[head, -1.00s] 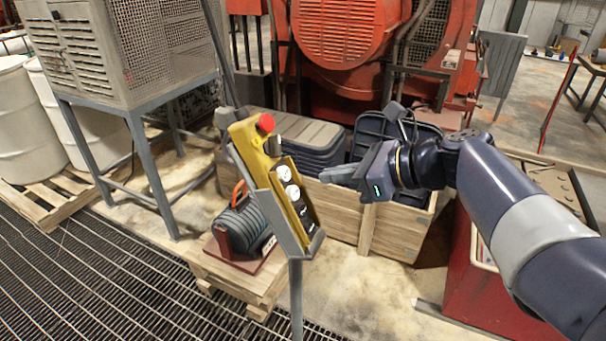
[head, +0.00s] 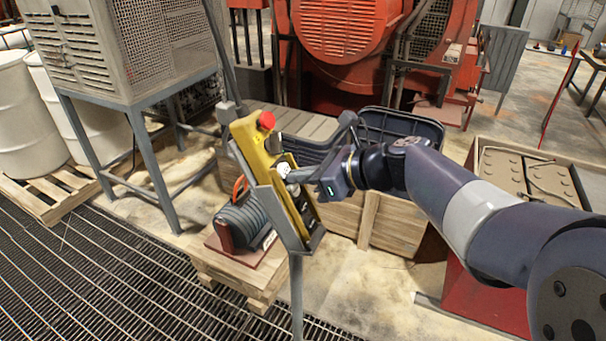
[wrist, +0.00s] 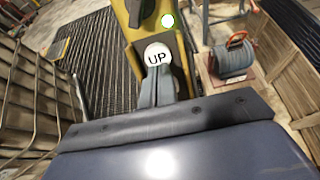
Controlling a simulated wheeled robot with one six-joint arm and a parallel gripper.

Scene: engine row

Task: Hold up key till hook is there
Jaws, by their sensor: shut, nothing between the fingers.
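The key is a round white button marked UP (wrist: 155,54) on a yellow control box (head: 247,139) that stands tilted on a grey post. In the head view the white button (head: 282,169) shows just left of my fingertips. My gripper (head: 291,175) is shut and empty, reaching in from the right. In the wrist view my gripper (wrist: 157,76) has its fingertips right at the lower edge of the UP button. I cannot tell whether they press it or only sit close. I cannot make out a hook in either view.
A red stop knob (head: 267,119) tops the box. A dark ribbed coil with an orange handle (head: 243,218) sits on a small pallet below. A grey cabinet (head: 124,50) stands left.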

